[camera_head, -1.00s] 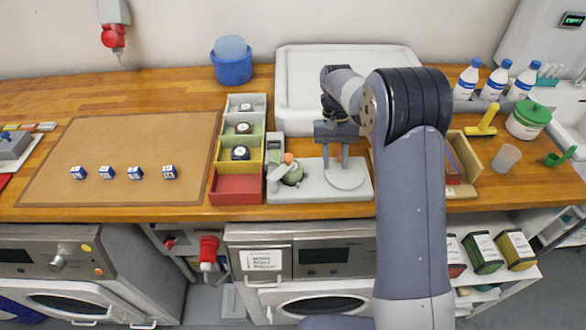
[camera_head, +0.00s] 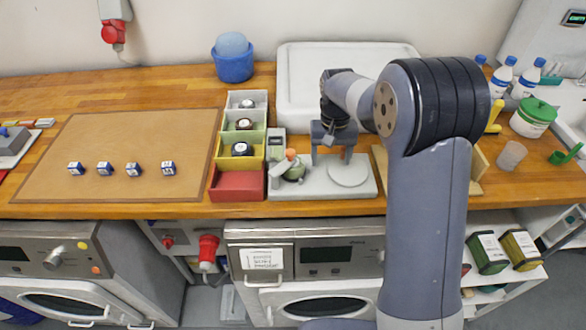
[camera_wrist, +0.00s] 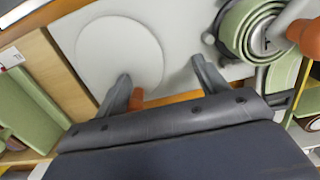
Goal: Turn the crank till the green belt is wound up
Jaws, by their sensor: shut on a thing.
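The winder's grey base (camera_head: 325,184) sits at the counter's front edge. A green rolled belt (camera_head: 296,173) lies at its left end, with a pale crank arm and orange knob (camera_head: 291,154) over it. In the wrist view the coiled belt (camera_wrist: 248,42) and knob (camera_wrist: 306,36) are at upper right, the knob cut by the frame edge. My gripper (camera_head: 332,157) points down above the base, between roll and round disc (camera_head: 348,172). In the wrist view its fingers (camera_wrist: 163,85) stand apart, outside the knob; I make out nothing held between them.
Coloured bins (camera_head: 238,187) stand close left of the base. A white basin (camera_head: 300,80) is behind, and a wooden holder (camera_head: 476,172) is to the right, partly behind my arm. A brown mat (camera_head: 115,185) with several small blue-and-white blocks lies at left.

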